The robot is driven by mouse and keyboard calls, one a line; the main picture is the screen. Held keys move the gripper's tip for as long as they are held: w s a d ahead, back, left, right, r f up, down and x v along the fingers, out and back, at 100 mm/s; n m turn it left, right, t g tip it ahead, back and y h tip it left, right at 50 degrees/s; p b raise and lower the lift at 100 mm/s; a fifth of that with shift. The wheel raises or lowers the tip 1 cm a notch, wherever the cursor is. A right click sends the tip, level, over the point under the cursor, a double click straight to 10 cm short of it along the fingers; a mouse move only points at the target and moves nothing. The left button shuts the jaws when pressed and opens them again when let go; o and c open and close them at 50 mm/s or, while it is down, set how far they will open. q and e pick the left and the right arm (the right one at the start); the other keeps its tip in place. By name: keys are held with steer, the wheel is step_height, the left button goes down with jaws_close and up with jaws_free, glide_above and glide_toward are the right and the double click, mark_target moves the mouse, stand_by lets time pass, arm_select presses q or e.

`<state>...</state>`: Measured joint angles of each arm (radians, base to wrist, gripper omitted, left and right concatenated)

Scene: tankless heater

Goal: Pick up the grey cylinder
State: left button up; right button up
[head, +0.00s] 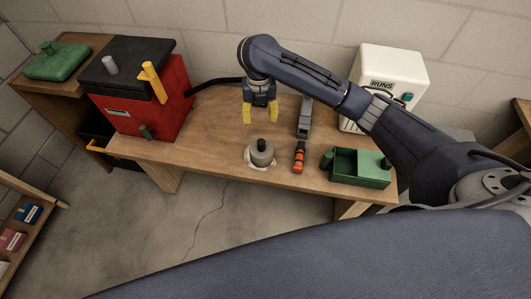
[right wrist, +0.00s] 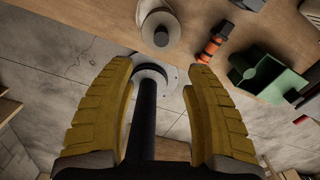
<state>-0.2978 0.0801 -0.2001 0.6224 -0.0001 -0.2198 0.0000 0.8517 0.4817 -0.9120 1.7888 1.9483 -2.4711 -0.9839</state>
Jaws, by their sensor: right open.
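A short grey cylinder with a black knob (head: 262,153) stands upright near the table's front edge, with a white ring-like shape at its base. It also appears at the top of the right wrist view (right wrist: 166,32). A second, smaller grey cylinder (head: 109,65) stands on the black lid of the red box. My right gripper (head: 260,114) has yellow fingers, spread apart, and hangs above the table behind the knobbed cylinder. In the right wrist view, a dark rod and pale round shape show between its fingers (right wrist: 160,105); I cannot tell what they are. My left gripper is out of view.
The red box (head: 160,115) stands on the table's left, with a yellow handle (head: 152,80). A white box (head: 385,75) stands behind. The table (head: 205,135) is clear left of my gripper.

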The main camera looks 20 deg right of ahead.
glide_toward(261, 141)
steer(key=f, duration=0.5)
steer(key=shift+s+a, duration=0.1)
steer(key=shift+s, duration=0.1)
steer(key=shift+w+f, duration=0.15)
steer(key=shift+f, duration=3.45)
steer(key=shift+c, duration=0.3)
jaws_close()
